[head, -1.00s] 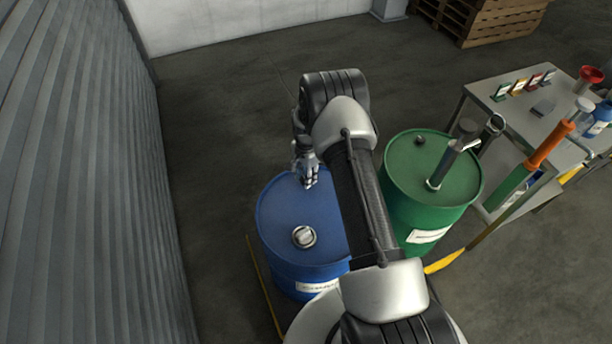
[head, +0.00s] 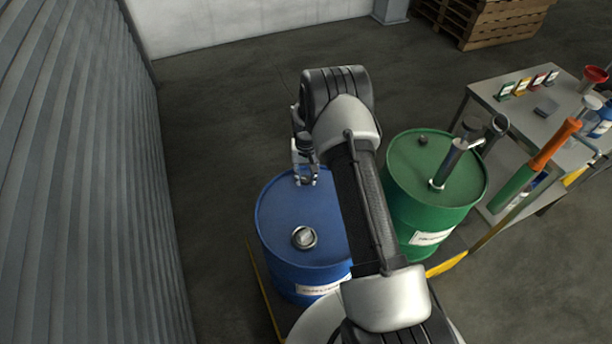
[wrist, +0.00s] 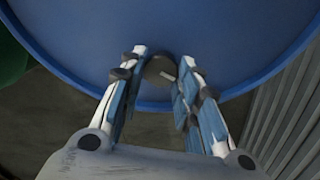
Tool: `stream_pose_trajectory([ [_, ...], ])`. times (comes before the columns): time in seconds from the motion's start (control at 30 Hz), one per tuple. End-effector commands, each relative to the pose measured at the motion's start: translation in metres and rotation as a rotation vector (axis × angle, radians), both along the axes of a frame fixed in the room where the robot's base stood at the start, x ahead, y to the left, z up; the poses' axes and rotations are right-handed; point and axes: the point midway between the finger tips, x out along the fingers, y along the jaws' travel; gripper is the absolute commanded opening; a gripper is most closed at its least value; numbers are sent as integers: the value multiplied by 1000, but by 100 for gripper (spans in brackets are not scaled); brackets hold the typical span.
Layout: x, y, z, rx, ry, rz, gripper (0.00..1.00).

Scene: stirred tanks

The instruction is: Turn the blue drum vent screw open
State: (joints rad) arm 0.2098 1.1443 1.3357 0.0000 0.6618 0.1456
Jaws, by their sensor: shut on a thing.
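My gripper (head: 306,181) points down at the far edge of the lid. In the wrist view the lid (wrist: 215,30) fills the top, and a round grey vent screw (wrist: 159,67) with a small light bar sits just inside the rim. In the head view the screw is hidden by my gripper.
A green drum (head: 430,170) with an upright pump stands close on the right, beside my arm. A table (head: 490,90) with small cards and a funnel is beyond it. A corrugated wall (head: 80,180) runs along the left. The floor behind the drums is clear.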

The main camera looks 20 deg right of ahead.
Motion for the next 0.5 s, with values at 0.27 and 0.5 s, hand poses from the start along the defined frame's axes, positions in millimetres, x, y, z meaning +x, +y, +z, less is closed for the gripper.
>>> stream_pose_trajectory([
  [0.27, 0, 1, 0, 0, 0, 258, 6],
  [0.5, 0, 2, 0, 0, 1, 444, 6],
])
